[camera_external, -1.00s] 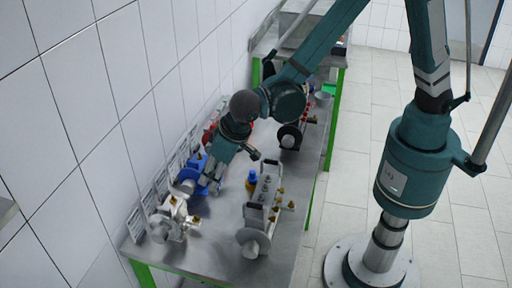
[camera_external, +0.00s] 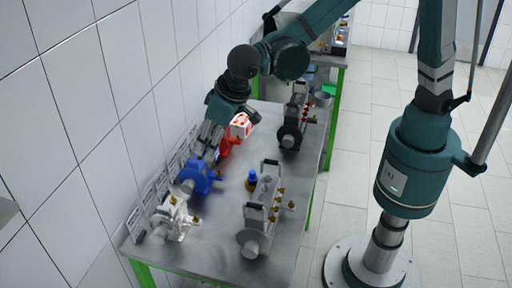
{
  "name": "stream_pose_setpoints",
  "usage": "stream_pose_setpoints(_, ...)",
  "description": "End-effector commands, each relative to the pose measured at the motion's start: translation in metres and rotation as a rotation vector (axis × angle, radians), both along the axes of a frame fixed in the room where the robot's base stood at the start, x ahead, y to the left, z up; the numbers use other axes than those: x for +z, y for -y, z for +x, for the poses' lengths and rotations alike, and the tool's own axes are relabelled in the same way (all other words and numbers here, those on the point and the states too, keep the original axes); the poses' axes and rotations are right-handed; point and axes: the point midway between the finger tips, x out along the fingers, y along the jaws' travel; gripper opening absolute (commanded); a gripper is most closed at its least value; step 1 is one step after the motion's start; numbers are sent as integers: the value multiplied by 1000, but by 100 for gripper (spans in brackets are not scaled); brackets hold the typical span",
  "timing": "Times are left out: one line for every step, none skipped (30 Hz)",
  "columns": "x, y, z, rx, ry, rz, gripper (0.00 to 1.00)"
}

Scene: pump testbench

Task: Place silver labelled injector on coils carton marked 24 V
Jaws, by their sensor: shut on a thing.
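My gripper (camera_external: 208,142) points down above the left side of the metal table, just behind the blue pump (camera_external: 200,177). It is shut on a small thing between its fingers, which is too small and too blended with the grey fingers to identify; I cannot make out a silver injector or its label. A red and white carton (camera_external: 241,125) stands just right of my gripper, partly hidden by the arm. Its marking is too small to read, so I cannot tell whether it says 24 V.
A red pump (camera_external: 226,146) is close to my gripper. A white pump (camera_external: 175,219), a grey pump unit (camera_external: 262,215), a blue-capped bottle (camera_external: 252,181) and a dark pump (camera_external: 292,125) stand on the table (camera_external: 222,238). The tiled wall runs close along the left. The table's front middle is clear.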

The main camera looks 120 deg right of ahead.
Motion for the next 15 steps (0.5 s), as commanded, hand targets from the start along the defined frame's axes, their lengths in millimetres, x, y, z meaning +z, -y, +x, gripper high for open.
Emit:
stream_pose_setpoints(-1, 9, -4, -9, 0, 1, 5)
stream_pose_setpoints(-1, 13, -5, -11, 0, 2, 5)
stream_pose_setpoints(-1, 19, -7, -15, 0, 3, 5)
stream_pose_setpoints(-2, 23, -9, -18, 0, 3, 5)
stream_pose_setpoints(-2, 26, -10, -19, 1, 3, 5)
stream_pose_setpoints(-2, 32, -13, -24, 0, 4, 5)
stream_pose_setpoints(-2, 37, -14, -27, 1, 5, 5)
stream_pose_setpoints(-2, 42, -16, -30, 0, 5, 5)
stream_pose_setpoints(-2, 49, -19, -34, 1, 6, 5)
stream_pose_setpoints(-2, 54, -22, -38, 1, 8, 5)
stream_pose_setpoints(-2, 60, -24, -43, 2, 8, 5)
stream_pose_setpoints(-2, 68, -28, -48, 2, 10, 5)
stream_pose_setpoints(-2, 74, -31, -53, 2, 11, 5)
stream_pose_setpoints(-2, 81, -34, -57, 2, 12, 5)
stream_pose_setpoints(-2, 90, -39, -63, 4, 14, 5)
